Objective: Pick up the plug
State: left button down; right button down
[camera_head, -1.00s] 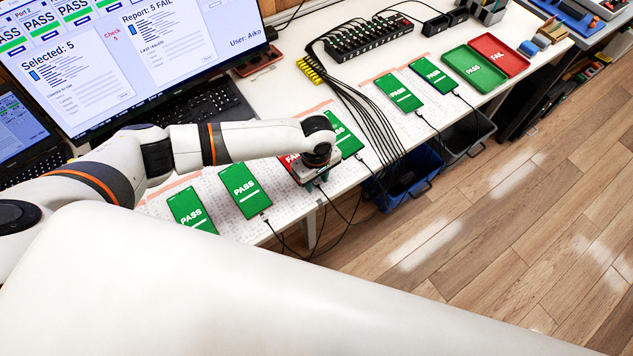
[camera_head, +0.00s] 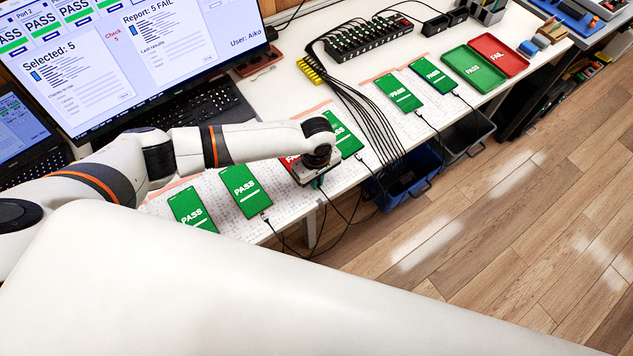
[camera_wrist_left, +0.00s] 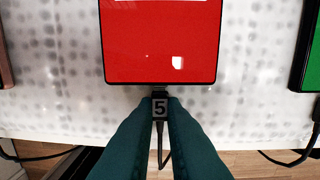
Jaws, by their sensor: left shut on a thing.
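The plug (camera_wrist_left: 160,107), a small dark piece with a grey face marked 5, shows in the left wrist view at the lower edge of a red-screened phone (camera_wrist_left: 160,42). My left gripper (camera_wrist_left: 160,100) is shut on the plug, with a teal finger on each side. A black cable (camera_wrist_left: 161,150) runs down from it between the fingers. Whether the plug's tip is in the phone's port I cannot tell. In the head view my left gripper (camera_head: 318,183) is at the table's front edge, over the red FAIL phone (camera_head: 288,163), which my wrist mostly covers. My right gripper is not in view.
Green PASS phones lie on both sides, one to the left (camera_head: 245,189) and one to the right (camera_head: 344,136), with cables at the front edge. PASS (camera_head: 474,69) and FAIL (camera_head: 499,55) trays stand at the far right. Bins (camera_head: 408,185) stand below the front edge.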

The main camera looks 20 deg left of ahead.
pick_arm(q)
jog(key=shift+r+b, duration=0.1)
jog(key=shift+b, duration=0.35)
notch_tip(320, 180, up, 10)
jog(key=shift+r, duration=0.2)
dwell(0.3)
